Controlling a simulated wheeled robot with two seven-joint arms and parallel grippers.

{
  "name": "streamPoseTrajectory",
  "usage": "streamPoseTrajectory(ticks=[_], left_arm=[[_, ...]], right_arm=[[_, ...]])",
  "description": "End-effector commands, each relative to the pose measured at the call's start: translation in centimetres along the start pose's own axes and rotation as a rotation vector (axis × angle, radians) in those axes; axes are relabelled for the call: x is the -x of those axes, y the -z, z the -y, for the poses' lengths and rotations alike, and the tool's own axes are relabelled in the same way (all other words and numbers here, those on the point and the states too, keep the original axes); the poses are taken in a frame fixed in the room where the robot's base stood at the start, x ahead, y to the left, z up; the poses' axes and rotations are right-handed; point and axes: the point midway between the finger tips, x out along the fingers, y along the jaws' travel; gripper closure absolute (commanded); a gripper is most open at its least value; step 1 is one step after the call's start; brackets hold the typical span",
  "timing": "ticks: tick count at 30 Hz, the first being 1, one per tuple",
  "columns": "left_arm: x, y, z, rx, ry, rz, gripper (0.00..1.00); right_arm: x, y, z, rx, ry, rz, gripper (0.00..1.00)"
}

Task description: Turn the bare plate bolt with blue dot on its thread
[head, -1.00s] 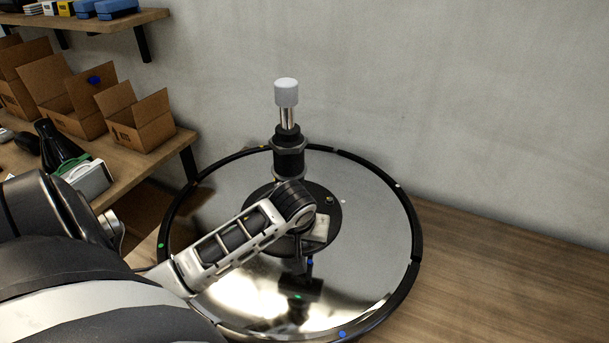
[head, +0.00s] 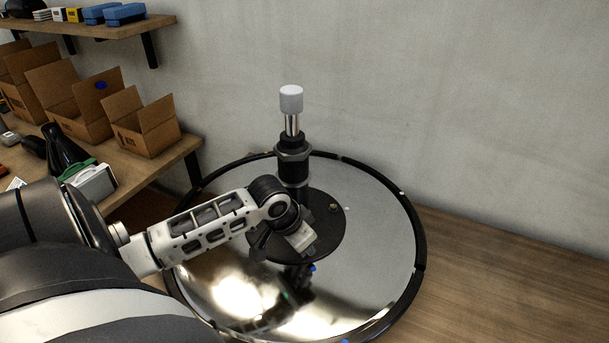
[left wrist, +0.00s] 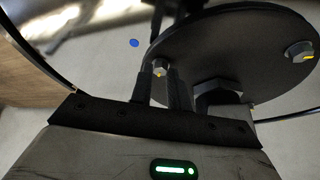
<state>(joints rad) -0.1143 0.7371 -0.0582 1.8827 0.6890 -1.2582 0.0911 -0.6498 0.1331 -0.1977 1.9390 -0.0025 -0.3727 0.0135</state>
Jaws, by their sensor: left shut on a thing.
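My left gripper (left wrist: 161,84) is over the plate's front part and shut on a small metal bolt (left wrist: 160,67) near the plate's edge. Only the bolt's top shows between the fingers, so I cannot make out its thread or a blue dot on it. In the left wrist view a blue dot (left wrist: 134,43) shows on the shiny surface beyond the plate's edge. Another bolt (head: 333,208) stands on the plate's right side; it has a yellow mark in the left wrist view (left wrist: 300,52). My right gripper is out of view.
The column (head: 294,155) with its chrome rod and pale cap rises just behind my gripper. The mirrored base (head: 375,255) has a dark rim. A bench with open cardboard boxes (head: 140,125) stands at left, and a shelf above it. The right side is clear.

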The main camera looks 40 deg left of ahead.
Motion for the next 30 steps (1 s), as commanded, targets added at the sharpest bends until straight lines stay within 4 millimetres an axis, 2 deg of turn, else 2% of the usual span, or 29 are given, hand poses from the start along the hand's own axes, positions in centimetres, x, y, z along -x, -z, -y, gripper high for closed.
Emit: streamPoseTrajectory(ticks=[16, 17, 18, 19, 30], left_arm=[[-0.11, -0.27, -0.04, -0.023, -0.011, 0.009, 1.0], [-0.11, -0.27, -0.03, -0.023, -0.011, 0.01, 0.77], [-0.11, -0.26, -0.03, -0.023, -0.011, 0.009, 0.66], [-0.1, -0.24, -0.02, -0.022, -0.011, 0.009, 0.61], [0.48, -0.09, 0.09, -0.023, -0.008, 0.003, 0.61]], right_arm=[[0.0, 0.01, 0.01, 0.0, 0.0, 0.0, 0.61], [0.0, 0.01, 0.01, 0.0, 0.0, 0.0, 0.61], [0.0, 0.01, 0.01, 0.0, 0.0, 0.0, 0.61], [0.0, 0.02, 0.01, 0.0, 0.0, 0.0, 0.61], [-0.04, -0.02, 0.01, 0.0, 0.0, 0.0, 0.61]])
